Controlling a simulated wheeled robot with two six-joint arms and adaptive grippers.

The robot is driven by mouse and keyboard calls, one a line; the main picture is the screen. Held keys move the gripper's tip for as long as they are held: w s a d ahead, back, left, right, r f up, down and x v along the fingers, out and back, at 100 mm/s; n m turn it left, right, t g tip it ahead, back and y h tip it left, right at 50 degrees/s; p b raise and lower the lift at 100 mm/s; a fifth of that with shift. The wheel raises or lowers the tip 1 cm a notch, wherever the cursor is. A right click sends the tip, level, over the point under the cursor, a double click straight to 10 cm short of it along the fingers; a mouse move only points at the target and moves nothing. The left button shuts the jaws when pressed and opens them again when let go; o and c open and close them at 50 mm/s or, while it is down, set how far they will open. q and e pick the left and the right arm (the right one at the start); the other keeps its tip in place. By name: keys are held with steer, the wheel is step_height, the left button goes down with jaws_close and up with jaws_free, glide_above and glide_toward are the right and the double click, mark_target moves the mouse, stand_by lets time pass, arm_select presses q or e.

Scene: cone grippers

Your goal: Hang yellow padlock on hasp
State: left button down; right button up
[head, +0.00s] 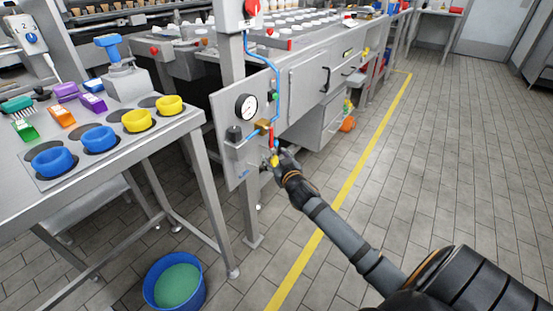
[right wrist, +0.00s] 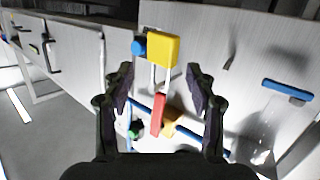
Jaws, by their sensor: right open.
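The yellow padlock (head: 274,161) is at the panel, just below the red valve handle (head: 271,138). In the right wrist view the padlock body (right wrist: 163,49) shows with its metal shackle pointing toward the red handle (right wrist: 157,115). The hasp is not clearly distinct, so I cannot tell whether the shackle passes through it. My right gripper (head: 281,156) is close to the padlock. In the right wrist view its two fingers (right wrist: 160,72) are apart on either side of the shackle, with visible gaps. My left gripper is not in view.
The panel (head: 228,115) carries a pressure gauge (head: 247,107), blue pipe and a brass fitting (right wrist: 170,124). A table (head: 150,139) with coloured rings and tags stands left. A blue bucket (head: 174,281) is on the floor. Floor right of the yellow line (head: 340,195) is clear.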

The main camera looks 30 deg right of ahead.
steer(key=v, duration=1.2)
steer(key=shift+f, duration=0.1)
